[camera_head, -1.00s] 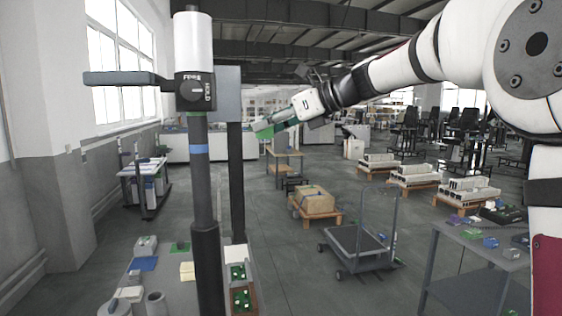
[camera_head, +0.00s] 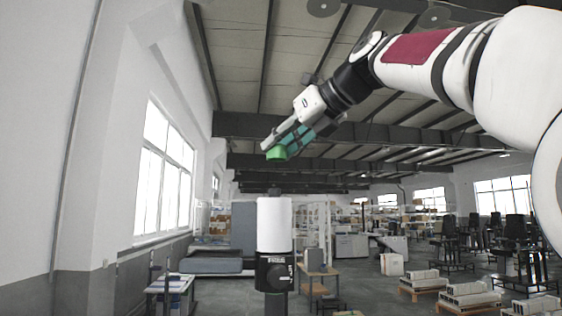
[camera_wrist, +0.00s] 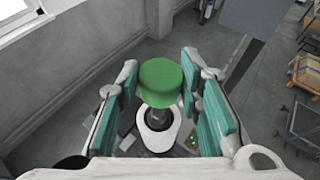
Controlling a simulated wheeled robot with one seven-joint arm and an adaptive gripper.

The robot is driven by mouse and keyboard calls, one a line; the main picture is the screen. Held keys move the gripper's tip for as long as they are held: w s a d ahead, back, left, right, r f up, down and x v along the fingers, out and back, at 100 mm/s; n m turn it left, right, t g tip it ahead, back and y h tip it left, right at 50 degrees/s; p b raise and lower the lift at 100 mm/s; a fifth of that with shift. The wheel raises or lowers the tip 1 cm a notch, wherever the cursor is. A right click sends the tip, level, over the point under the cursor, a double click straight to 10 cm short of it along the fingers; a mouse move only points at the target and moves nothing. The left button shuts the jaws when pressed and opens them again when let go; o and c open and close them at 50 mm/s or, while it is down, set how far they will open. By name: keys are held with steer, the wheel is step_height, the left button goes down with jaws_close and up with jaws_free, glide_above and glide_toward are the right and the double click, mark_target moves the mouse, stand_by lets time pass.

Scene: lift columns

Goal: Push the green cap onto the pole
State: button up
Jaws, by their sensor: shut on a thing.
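The green cap (camera_head: 277,153) is a short, round, solid-looking piece held at the tip of my gripper (camera_head: 272,146). In the wrist view the cap (camera_wrist: 160,78) sits between the teal finger pads of my gripper (camera_wrist: 160,92), which is shut on it. The pole (camera_head: 274,226) has a white cylinder at its top with a small dark stub, and a black collar below. The cap is above the pole's top in the head view, with a clear gap. In the wrist view the pole's white ring and dark stub (camera_wrist: 158,122) show just below the cap, partly hidden by it.
A wall with windows (camera_head: 163,170) is at the left. Tables, pallets and chairs (camera_head: 456,248) stand far back right. The air around the cap looks free.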

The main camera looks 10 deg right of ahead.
steer(key=shift+a+f, duration=0.1)
steer(key=shift+a, duration=0.1)
steer(key=shift+w+f, duration=0.1)
steer(key=shift+f, duration=2.3)
steer(key=shift+f, duration=1.6)
stand_by(0.9)
steer(key=o, duration=1.5)
steer(key=shift+r, duration=0.1)
steer(key=shift+r, duration=0.35)
steer(key=shift+r, duration=0.65)
steer(key=shift+r, duration=2.55)
